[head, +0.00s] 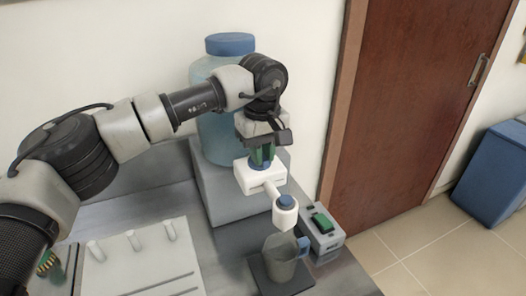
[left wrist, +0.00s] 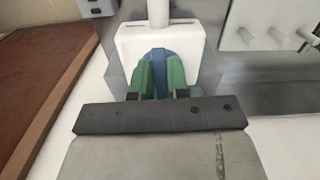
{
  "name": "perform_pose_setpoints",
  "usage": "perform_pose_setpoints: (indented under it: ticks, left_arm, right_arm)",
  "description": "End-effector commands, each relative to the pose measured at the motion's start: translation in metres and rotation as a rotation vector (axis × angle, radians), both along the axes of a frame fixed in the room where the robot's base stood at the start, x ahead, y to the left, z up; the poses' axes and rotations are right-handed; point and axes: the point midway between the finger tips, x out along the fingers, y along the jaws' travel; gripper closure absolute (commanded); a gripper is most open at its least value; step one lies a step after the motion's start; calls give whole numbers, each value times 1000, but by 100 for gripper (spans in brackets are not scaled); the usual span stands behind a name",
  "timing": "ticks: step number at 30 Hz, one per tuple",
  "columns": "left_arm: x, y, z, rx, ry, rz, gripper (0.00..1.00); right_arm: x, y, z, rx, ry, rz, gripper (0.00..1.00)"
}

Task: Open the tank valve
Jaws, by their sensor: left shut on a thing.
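The tank (head: 215,125) is a pale blue translucent jug with a blue cap, standing on a grey block behind my left arm. In the left wrist view, the fingers (left wrist: 161,78) flank the blue handle (left wrist: 158,57) against the white valve body (left wrist: 128,45). The fingers partly hide the handle. My right gripper is not in view.
A clear beaker (head: 280,262) stands on a dark plate below the nozzle. A grey box with a green switch (head: 322,222) is beside it. A white panel with pegs (head: 138,262) lies at front left. A brown door (head: 410,95) and blue bin (head: 492,172) are right.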

Motion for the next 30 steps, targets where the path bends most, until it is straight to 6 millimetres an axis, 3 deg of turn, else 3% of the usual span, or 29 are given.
perform_pose_setpoints:
  ticks: [20,21,25,30]
  left_arm:
    - [0,1,2,-2,-2,-64,100]
    - [0,1,2,-2,-2,-64,81]
    - [0,1,1,-1,-2,-63,61]
    - [0,1,1,-1,0,-62,58]
  right_arm:
    - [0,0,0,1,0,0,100]
    - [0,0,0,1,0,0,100]
    - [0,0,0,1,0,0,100]
    - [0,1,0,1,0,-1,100]
